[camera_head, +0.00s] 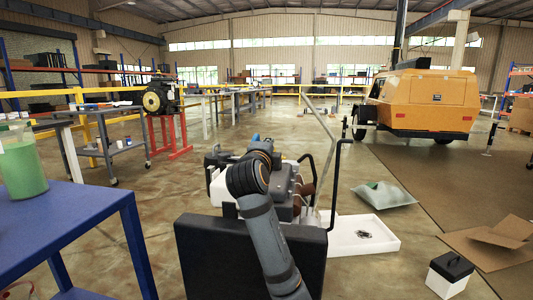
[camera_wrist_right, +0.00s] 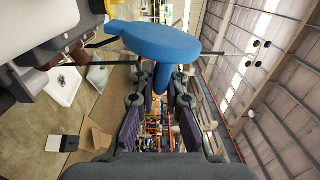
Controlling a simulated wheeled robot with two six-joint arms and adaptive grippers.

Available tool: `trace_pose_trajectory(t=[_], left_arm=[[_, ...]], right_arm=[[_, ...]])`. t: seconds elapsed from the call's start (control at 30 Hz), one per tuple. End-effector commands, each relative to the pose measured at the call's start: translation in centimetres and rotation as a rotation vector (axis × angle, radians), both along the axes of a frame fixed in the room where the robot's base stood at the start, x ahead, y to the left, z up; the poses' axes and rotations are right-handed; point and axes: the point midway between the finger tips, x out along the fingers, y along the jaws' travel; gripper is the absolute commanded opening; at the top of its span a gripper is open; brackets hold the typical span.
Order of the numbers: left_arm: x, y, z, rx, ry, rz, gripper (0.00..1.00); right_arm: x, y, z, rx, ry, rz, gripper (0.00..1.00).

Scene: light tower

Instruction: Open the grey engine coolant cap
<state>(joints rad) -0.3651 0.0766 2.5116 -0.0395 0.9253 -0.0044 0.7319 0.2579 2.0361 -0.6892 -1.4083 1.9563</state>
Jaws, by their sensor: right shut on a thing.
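My right gripper (camera_wrist_right: 160,90) has its two fingers around the stem of a blue part with a broad flat disc head (camera_wrist_right: 155,38), in the right wrist view. A small bit of blue also shows in the head view (camera_head: 255,137), above my arm. The engine (camera_head: 288,185) stands behind my arm in the head view, with white and dark parts at its left. My arm hides much of its top and the right gripper. I cannot make out a grey cap in either view. My left gripper is not in view.
A black panel (camera_head: 195,258) stands in front of the engine. A blue table (camera_head: 62,222) with a green jar (camera_head: 22,170) is at left. A white tray (camera_head: 358,240), a grey bag (camera_head: 385,194) and cardboard (camera_head: 497,240) lie on the floor at right. An orange machine (camera_head: 425,98) stands behind.

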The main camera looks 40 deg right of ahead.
Motion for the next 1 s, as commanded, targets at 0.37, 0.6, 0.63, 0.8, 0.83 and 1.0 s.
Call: trace_pose_trajectory(t=[0.37,0.6,0.63,0.8,0.83,1.0], left_arm=[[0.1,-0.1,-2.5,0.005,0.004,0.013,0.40],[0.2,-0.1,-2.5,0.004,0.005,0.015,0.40],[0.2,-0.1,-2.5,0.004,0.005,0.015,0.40],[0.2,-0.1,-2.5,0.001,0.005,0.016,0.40],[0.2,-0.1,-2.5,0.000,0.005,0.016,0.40],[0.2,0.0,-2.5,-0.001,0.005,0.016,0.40]], right_arm=[[-0.2,-0.2,-1.4,0.087,-0.084,0.004,0.00],[-0.2,-0.3,-1.3,0.095,-0.094,0.003,0.00],[-0.2,-0.3,-1.2,0.094,-0.094,0.003,0.00],[-0.3,-0.3,-1.2,0.094,-0.094,0.003,0.00],[-0.3,-0.3,-1.2,0.094,-0.095,0.003,0.00],[-0.3,-0.3,-1.1,0.093,-0.097,0.003,0.30]])
